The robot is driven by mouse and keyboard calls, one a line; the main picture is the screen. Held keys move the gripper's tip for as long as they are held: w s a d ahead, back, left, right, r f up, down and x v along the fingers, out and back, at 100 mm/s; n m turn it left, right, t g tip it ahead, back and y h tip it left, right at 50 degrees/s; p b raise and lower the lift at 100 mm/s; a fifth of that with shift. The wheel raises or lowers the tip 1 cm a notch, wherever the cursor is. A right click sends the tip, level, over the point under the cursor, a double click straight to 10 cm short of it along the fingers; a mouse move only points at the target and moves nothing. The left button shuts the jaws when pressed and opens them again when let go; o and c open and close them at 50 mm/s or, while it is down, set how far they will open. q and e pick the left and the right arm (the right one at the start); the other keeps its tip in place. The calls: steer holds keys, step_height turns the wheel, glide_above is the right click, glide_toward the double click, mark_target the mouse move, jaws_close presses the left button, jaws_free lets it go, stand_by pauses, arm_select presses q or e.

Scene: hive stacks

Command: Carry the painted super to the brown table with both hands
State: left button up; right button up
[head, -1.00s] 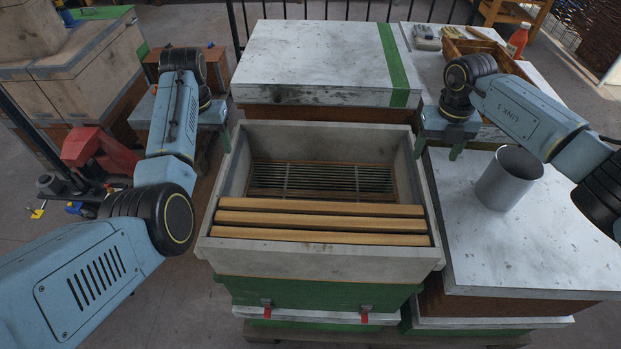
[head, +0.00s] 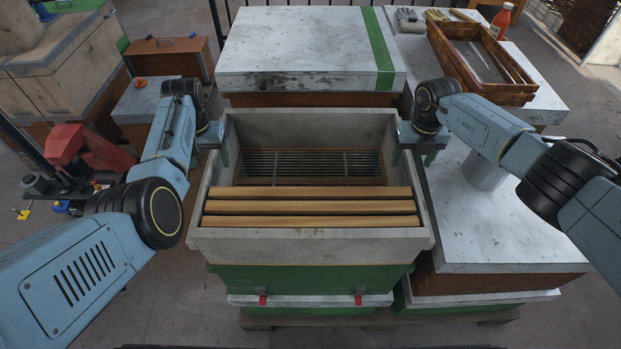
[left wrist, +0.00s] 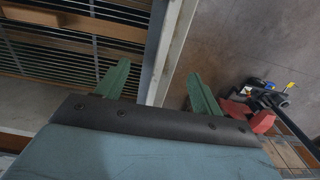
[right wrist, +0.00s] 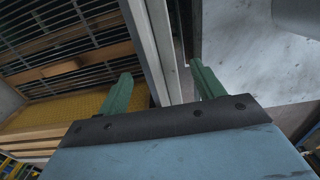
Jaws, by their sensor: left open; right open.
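The pale grey super (head: 310,243), which I take as the painted one, is an open box on top of a stack in the head view. Several wooden frames (head: 310,207) lie across its near part; slats show below in its far part. My left gripper (head: 222,155) is open at its left wall. In the left wrist view the fingers (left wrist: 160,88) stand on either side of that wall (left wrist: 167,50). My right gripper (head: 420,157) is open at the right wall. In the right wrist view its fingers (right wrist: 162,88) straddle that wall (right wrist: 152,45). I cannot make out the brown table.
A green box (head: 310,279) stands beneath the super. A white-lidded hive (head: 300,50) stands close behind. Another white-topped hive (head: 510,225) on the right carries a metal cylinder (head: 484,172). A wooden tray (head: 470,60) and a red bottle (head: 501,20) are at the back right.

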mark_target(408, 166)
arm_select(q)
steer(key=shift+f, duration=2.05)
arm_select(e)
steer(key=shift+f, duration=2.05)
arm_select(q)
jaws_close()
arm_select(e)
jaws_close()
arm_select(q)
steer(key=shift+w+r, duration=0.25)
steer(key=shift+w, duration=0.05)
arm_select(e)
steer(key=shift+w+r, duration=0.2)
